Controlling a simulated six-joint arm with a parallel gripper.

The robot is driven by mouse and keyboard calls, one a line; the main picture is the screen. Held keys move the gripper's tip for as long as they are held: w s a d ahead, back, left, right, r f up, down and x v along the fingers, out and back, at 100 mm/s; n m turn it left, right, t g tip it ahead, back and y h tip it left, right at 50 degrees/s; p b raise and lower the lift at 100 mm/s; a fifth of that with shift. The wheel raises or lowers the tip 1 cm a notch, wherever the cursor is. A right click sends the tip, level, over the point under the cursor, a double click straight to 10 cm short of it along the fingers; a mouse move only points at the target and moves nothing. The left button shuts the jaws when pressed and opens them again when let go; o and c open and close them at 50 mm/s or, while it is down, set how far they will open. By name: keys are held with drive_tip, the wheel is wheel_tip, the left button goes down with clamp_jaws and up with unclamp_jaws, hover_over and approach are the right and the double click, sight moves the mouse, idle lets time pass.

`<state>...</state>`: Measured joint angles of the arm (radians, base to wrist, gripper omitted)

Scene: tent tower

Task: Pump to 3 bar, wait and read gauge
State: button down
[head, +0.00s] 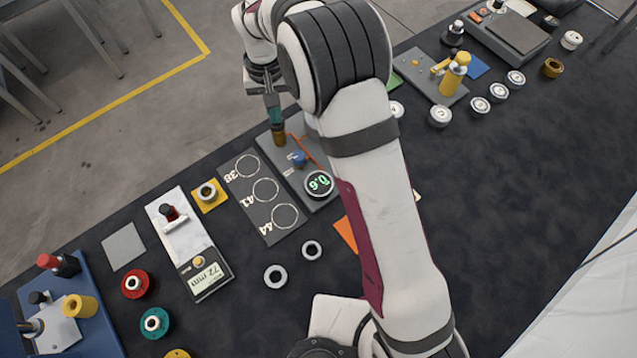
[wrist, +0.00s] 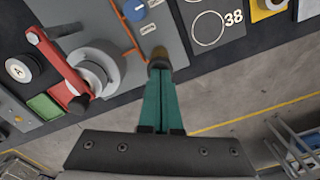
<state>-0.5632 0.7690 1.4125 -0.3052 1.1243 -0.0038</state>
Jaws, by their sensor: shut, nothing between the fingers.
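The grey pump panel (head: 322,203) lies partly behind my arm in the head view. Its round gauge (head: 319,184) has a lit green display, upside down in that view, that seems to read 0.6. A blue knob (head: 299,158) and an orange line (head: 308,150) are on the panel; the knob also shows in the wrist view (wrist: 134,10). A brown-gold cylinder (head: 279,139) stands at the panel's far edge. My gripper (head: 277,124), with teal fingers, is shut and empty, its tips right at the cylinder's top (wrist: 159,55). I cannot tell whether they touch.
A dark plate with rings marked 38, 41 and 44 (head: 265,210) lies beside the panel. A red lever (wrist: 58,65) on a silver round part stands close left of my gripper in the wrist view. A measuring device (head: 205,275) and loose rings (head: 275,276) lie nearer.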

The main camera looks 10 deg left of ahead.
drive_tip(key=shift+r, duration=1.8)
idle(0.8)
idle(0.3)
idle(1.5)
idle(0.3)
idle(1.5)
idle(0.4)
idle(1.5)
